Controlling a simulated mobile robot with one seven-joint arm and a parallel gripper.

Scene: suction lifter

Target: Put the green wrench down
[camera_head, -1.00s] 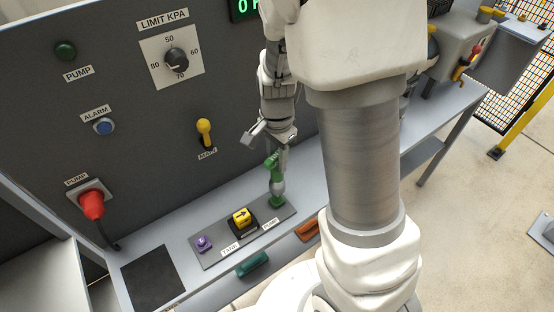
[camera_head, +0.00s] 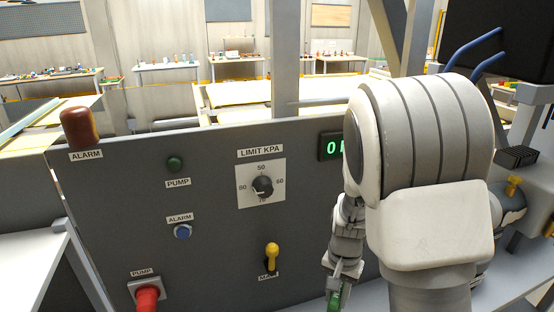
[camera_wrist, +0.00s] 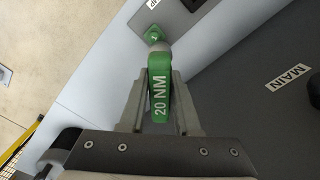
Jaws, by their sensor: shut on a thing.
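The green wrench, marked "20 NM", shows in the wrist view (camera_wrist: 160,90), and a small part of it shows at the bottom of the head view (camera_head: 335,299). My gripper (camera_wrist: 160,98) is shut on the wrench, with one finger along each side of its green body. Past the fingers the wrench has a grey rounded head. A green square piece (camera_wrist: 154,35) on the bench plate lies just beyond that head; I cannot tell whether they touch. In the head view my gripper (camera_head: 335,285) is low, in front of the panel, and partly cut off.
A pale bench strip (camera_wrist: 100,85) beside the wrench is clear in the wrist view.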

